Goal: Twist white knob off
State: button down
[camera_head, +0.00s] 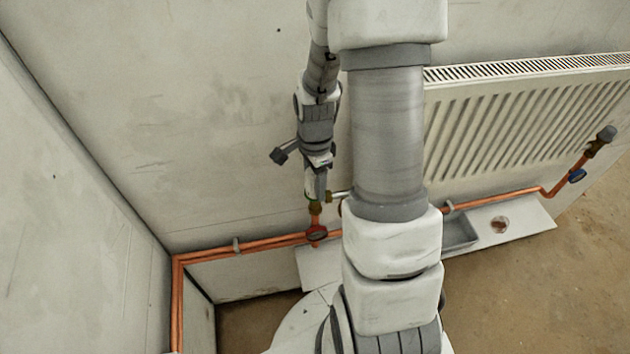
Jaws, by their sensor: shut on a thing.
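My gripper (318,180) points down at the valve on the left end of the radiator, near the wall. Its jaws are shut on the white knob (310,187), which shows only as a small pale patch between the fingers. The brass valve body (315,208) sits directly below the knob, on top of the copper riser. The fingers hide most of the knob, so I cannot tell whether it is still seated on the valve or loose.
A red handle (316,233) sits on the pipe below the valve. Copper pipes (270,241) run along the wall. The white radiator (530,115) is at right, with a dark-capped valve (606,134) and a blue handle (577,175). A shallow grey tray (461,233) lies below it. My arm blocks the middle.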

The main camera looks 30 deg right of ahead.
jog(key=n, duration=0.5)
jog(key=shift+s+f, duration=0.1)
jog(key=shift+s, duration=0.05)
jog(key=n, duration=0.4)
jog(key=shift+p, duration=0.35)
jog(key=shift+r, duration=0.2)
jog(key=shift+d+r+p, duration=0.1)
jog(key=shift+r+p, duration=0.4)
jog(key=shift+r, duration=0.05)
jog(key=shift+w, duration=0.2)
grip_release()
jog(key=shift+s, duration=0.1)
